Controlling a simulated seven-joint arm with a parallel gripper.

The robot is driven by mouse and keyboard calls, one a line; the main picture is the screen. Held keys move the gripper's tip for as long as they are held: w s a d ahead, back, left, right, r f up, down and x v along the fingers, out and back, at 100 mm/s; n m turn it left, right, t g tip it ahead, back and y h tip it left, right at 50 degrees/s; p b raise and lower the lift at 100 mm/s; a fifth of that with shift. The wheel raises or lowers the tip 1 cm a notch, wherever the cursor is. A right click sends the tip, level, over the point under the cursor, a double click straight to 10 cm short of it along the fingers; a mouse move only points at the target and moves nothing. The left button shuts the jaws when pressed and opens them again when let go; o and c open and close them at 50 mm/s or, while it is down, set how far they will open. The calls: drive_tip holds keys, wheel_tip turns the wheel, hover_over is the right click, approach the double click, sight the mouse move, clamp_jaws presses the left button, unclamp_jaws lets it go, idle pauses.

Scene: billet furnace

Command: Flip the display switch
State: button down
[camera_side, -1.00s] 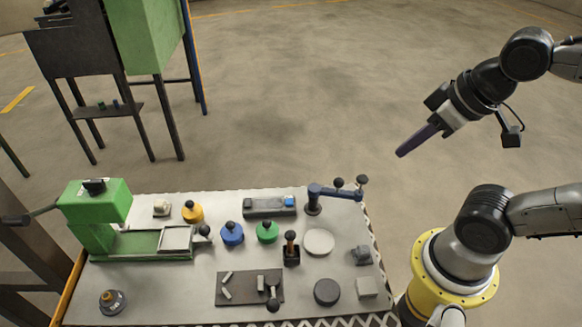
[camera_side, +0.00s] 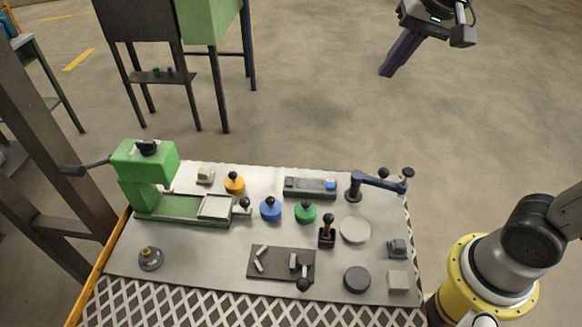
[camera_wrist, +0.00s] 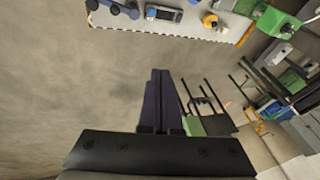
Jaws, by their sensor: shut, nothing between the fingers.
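A dark grey box (camera_side: 303,187) with a small blue part (camera_side: 331,185) at its right end lies near the back of the table; it may be the display unit, but no label is readable. It also shows at the top of the wrist view (camera_wrist: 163,14). A small grey device (camera_side: 397,248) stands near the table's right edge; I cannot tell whether it is a switch. My gripper (camera_side: 386,73) is shut and empty, high in the air behind the table, apart from everything. Its dark purple fingers lie together in the wrist view (camera_wrist: 160,72).
The table (camera_side: 200,270) holds a green press (camera_side: 150,165), yellow (camera_side: 234,184), blue (camera_side: 270,210) and green (camera_side: 306,213) knobs, a dark blue levered post (camera_side: 375,183), an upright lever (camera_side: 327,232) and discs. A dark stand (camera_side: 140,40) is behind. Open floor surrounds my gripper.

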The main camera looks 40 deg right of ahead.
drive_tip(key=w+a+f+m, duration=0.1)
drive_tip(key=w+a+f, duration=0.1)
drive_tip(key=w, duration=0.4)
drive_tip(key=g, duration=0.5)
hover_over(291, 177)
wheel_tip(291, 177, down, 17)
drive_tip(key=shift+w+f, duration=0.1)
drive_tip(key=shift+f, duration=0.05)
wheel_tip(291, 177, down, 14)
